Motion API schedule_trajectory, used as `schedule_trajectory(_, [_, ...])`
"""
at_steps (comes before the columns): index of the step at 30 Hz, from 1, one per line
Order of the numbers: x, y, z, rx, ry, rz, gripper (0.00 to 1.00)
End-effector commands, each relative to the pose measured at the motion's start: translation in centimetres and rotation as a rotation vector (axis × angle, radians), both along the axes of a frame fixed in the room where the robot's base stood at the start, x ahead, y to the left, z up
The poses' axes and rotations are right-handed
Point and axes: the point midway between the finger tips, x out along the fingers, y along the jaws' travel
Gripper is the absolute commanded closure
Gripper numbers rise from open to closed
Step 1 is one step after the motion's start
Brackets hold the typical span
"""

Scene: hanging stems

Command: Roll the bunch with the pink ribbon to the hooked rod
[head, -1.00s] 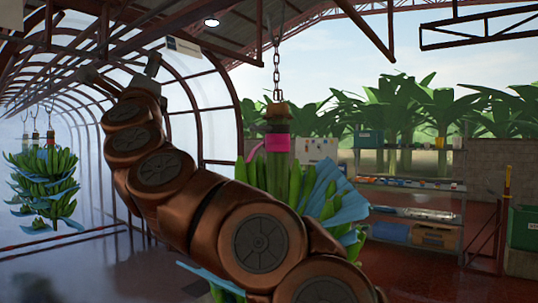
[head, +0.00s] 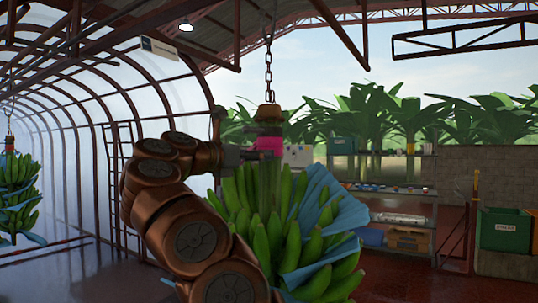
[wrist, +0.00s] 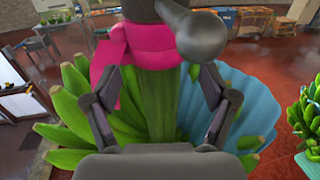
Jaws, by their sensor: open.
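The bunch (head: 262,235) of green bananas hangs from a chain, with blue sheets among its hands. A pink ribbon (head: 270,144) is wrapped around its stem near the top; it also shows in the wrist view (wrist: 145,45). My gripper (wrist: 160,80) is open, with one finger on each side of the pale green stem (wrist: 158,105) just below the ribbon. In the head view my gripper is at the left of the stem, partly hidden by my arm. I cannot make out a hooked rod for certain.
Another bunch (head: 18,195) with a red band hangs at the far left. A shelf rack (head: 400,215) stands behind the bunch, and a green crate (head: 503,230) is at the right. A dark grey rounded knob (wrist: 202,38) is close above the stem. Floor shows at the left.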

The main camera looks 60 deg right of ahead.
Motion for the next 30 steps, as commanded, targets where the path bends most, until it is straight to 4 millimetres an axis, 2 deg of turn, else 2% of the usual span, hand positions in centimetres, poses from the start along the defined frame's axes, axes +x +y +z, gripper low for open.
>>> schedule_trajectory(12, [-0.8, -5.5, 0.2, -0.002, 0.001, 0.001, 0.16])
schedule_trajectory(22, [-0.9, -6.3, 0.0, -0.003, 0.002, 0.002, 0.16])
schedule_trajectory(30, [-0.9, -6.2, 0.0, -0.003, 0.001, 0.002, 0.43])
